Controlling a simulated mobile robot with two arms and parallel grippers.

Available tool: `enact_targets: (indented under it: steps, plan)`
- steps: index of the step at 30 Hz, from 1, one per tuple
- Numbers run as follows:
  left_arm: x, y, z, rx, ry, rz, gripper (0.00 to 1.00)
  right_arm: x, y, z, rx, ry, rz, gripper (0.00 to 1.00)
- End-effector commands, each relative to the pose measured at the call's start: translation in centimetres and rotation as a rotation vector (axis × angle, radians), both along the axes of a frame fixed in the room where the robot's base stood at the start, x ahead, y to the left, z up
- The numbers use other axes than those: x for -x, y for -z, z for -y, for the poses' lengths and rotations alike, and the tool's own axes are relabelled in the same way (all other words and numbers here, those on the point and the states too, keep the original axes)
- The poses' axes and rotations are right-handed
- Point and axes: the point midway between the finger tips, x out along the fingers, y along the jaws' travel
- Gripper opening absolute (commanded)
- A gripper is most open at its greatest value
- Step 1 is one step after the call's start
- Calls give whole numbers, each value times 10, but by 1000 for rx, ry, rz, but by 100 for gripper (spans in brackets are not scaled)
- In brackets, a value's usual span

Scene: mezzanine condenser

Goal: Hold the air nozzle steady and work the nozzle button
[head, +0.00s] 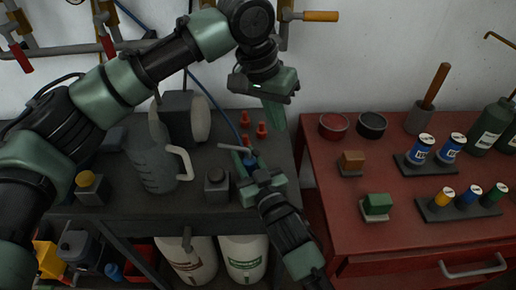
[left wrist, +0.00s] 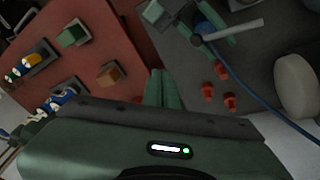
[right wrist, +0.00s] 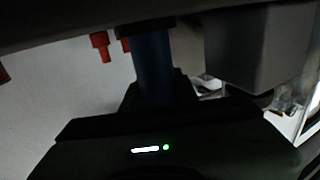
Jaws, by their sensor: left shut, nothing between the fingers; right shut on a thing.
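The air nozzle has a blue body (head: 249,160) and a thin grey spout (head: 234,148) pointing left, above the dark bench. My right gripper (head: 257,172) is shut on the blue body, which stands between its fingers in the right wrist view (right wrist: 152,68). In the left wrist view the nozzle (left wrist: 236,29) shows at the top with its spout to the right. My left gripper (head: 276,120) is shut and empty, pointing down beyond the nozzle and apart from it; its closed fingers show in its own view (left wrist: 163,88). I cannot make out the nozzle button.
A blue hose (head: 216,103) runs from the nozzle up behind the bench. Several small red fittings (head: 262,131) stand close by. A grey jug (head: 152,165) and a dark block (head: 216,187) are to the left. The red cabinet (head: 430,225) on the right holds cans and blocks.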

Motion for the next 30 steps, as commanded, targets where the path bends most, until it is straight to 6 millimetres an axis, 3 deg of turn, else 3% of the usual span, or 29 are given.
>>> enact_targets:
  steps: [6,12,30]
  plan:
    - [1,27,-16,0,1,-2,0,0,0,0,0,0,-1,0]
    - [2,42,-24,1,1,0,0,0,0,0,0,0,-1,0]
    - [2,46,-26,1,1,1,0,0,0,0,0,0,-1,0]
